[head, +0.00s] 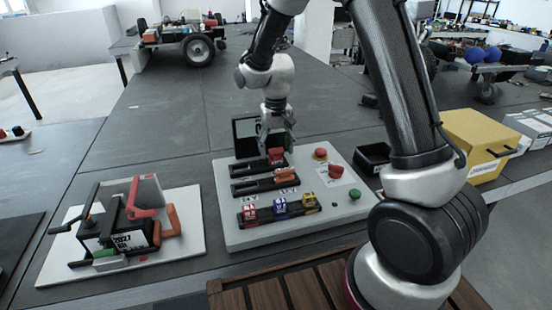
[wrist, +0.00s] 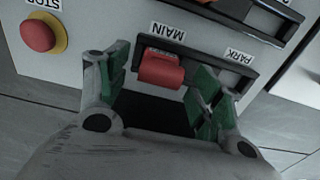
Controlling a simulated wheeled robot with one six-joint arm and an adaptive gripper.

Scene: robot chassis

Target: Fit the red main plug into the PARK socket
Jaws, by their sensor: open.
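The red main plug (head: 276,154) sits in the back row of the light grey panel (head: 235,228), at the right end of its black strip. In the wrist view the red plug (wrist: 161,70) is at the socket labelled MAIN. The PARK socket (wrist: 226,72) is to its right on the same strip, under the PARK label, partly hidden by a finger. My gripper (head: 276,138) is over the plug. In the wrist view my gripper (wrist: 165,75) is open, one green-padded finger on each side of the plug, with gaps visible.
An orange plug (head: 286,174) sits in the strip in front. Red, blue and yellow connectors (head: 280,207) line the front strip. A red stop button (head: 321,153) is at the right. A battery with cables (head: 125,230) stands left. A yellow box (head: 475,145) is far right.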

